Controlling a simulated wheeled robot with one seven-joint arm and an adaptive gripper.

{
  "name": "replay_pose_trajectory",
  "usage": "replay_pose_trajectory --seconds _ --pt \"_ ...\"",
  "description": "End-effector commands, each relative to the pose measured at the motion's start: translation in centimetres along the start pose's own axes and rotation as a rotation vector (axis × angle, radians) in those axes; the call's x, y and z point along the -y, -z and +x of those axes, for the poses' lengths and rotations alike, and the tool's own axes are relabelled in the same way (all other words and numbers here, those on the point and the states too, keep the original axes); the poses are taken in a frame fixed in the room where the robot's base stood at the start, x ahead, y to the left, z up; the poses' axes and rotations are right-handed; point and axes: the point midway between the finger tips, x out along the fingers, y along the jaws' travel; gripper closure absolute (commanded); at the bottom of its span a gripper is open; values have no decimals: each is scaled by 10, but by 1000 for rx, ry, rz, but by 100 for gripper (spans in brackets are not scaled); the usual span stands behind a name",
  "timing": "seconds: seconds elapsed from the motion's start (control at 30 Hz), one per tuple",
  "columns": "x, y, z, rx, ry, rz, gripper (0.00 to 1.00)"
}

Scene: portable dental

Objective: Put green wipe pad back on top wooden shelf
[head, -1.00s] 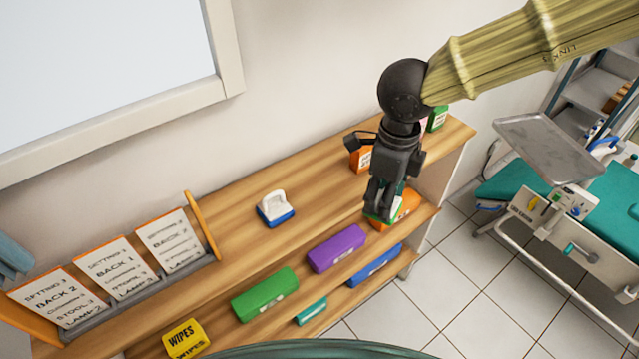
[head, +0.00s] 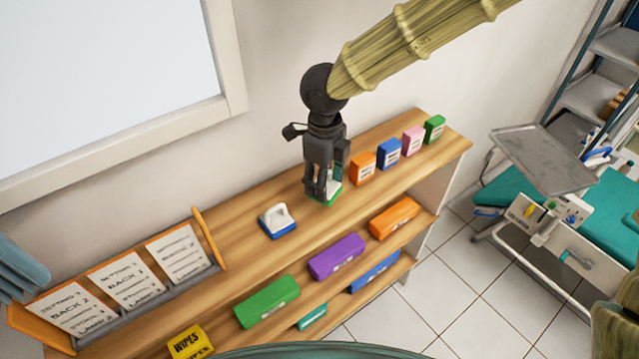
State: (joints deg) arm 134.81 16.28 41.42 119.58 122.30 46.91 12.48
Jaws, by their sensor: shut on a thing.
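The green wipe pad (head: 334,193) is held at the tips of my gripper (head: 322,190), with its green edge and some white showing between and beside the fingers. My gripper points down and is shut on the pad. The pad is over the top wooden shelf (head: 385,183), between the blue-and-white pad and the orange box. I cannot tell whether the pad touches the shelf surface. Much of the pad is hidden behind the fingers.
The white-handled blue pad (head: 279,220) stands to the left. An orange box (head: 362,168), a blue box (head: 388,153), a pink box (head: 412,139) and a green box (head: 434,128) stand to the right. Sign cards (head: 130,277) stand at the left end.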

Motion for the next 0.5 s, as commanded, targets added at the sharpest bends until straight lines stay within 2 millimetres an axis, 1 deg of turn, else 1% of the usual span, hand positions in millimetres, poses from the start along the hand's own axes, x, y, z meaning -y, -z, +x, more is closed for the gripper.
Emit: replay_pose_trajectory --seconds 0.03,0.1,0.23,0.5 --pt "1 -6 0 0 0 0 81" --pt "1 -10 1 0 -1 0 81" --pt "1 -13 4 -1 -1 0 81" --pt "1 -12 31 -2 -1 0 81"
